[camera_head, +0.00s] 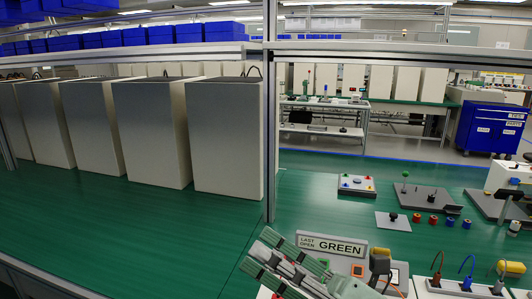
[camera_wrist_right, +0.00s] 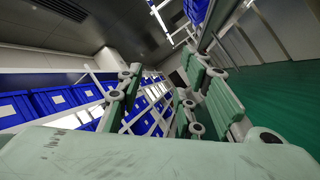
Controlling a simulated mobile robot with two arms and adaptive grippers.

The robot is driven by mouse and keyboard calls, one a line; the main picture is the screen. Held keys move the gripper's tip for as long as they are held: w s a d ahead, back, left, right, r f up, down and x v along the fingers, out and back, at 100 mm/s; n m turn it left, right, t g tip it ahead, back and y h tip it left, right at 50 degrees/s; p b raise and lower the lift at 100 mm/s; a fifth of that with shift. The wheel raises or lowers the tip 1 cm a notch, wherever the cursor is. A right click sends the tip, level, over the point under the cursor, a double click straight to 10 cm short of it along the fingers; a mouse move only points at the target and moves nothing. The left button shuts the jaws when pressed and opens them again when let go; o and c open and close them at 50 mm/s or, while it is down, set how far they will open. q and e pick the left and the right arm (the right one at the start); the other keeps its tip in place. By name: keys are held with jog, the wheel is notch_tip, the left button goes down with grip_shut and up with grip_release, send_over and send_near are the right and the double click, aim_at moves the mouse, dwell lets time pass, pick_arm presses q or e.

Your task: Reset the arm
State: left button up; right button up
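My right gripper (camera_head: 259,251) is at the bottom middle of the head view, with its green-padded fingers pointing up and left. The fingers stand apart, and nothing shows between them. In the right wrist view the two fingers (camera_wrist_right: 163,78) are also spread, with the far room and blue bins showing through the gap. The gripper is in front of the green table (camera_head: 190,230), left of the "LAST OPEN GREEN" sign (camera_head: 343,246). My left gripper is not in the head view.
Several tall grey cabinets (camera_head: 228,140) stand in a row on the left. To the right are a button box (camera_head: 356,185), a grey plate with a green-knobbed stick (camera_head: 405,195), small coloured cylinders (camera_head: 433,219) and a socket strip with cables (camera_head: 455,289). Green table between cabinets and gripper is clear.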

jog(key=w+d+f+m+t+h, duration=0.2)
jog(key=w+d+m+t+h, duration=0.2)
jog(key=d+m+t+h, duration=0.45)
jog(key=w+d+f+m+t+h, duration=0.3)
jog(key=w+m+t+h, duration=0.15)
jog(key=m, duration=0.75)
jog(key=s+d+f+m+g+h, duration=0.1)
jog(key=d+f+m+g+h, duration=0.25)
jog(key=f, duration=0.35)
jog(key=s+d+f+m+g+h, duration=0.2)
jog(key=d+f+m+h, duration=0.1)
jog(key=f+m, duration=0.3)
jog(key=s+d+f+m+g+h, duration=0.1)
jog(key=d+f+m+g+h, duration=0.2)
jog(key=f, duration=0.5)
jog(key=s+a+f+m+g+y, duration=0.1)
jog(key=s+f+m+g, duration=0.3)
jog(key=s+f, duration=0.5)
jog(key=s+f+m+g, duration=0.1)
jog(key=s+f+g, duration=0.55)
jog(key=s, duration=0.45)
notch_tip(320, 180, down, 25)
jog(key=s+p, duration=0.1)
jog(key=s, duration=0.1)
jog(key=s+d+f+g+p, duration=0.1)
jog(key=s+d+f, duration=0.2)
jog(key=s+f, duration=1.2)
jog(key=shift+s+f+g, duration=0.3)
jog(key=shift+s+f, duration=0.05)
jog(key=shift+s, duration=0.6)
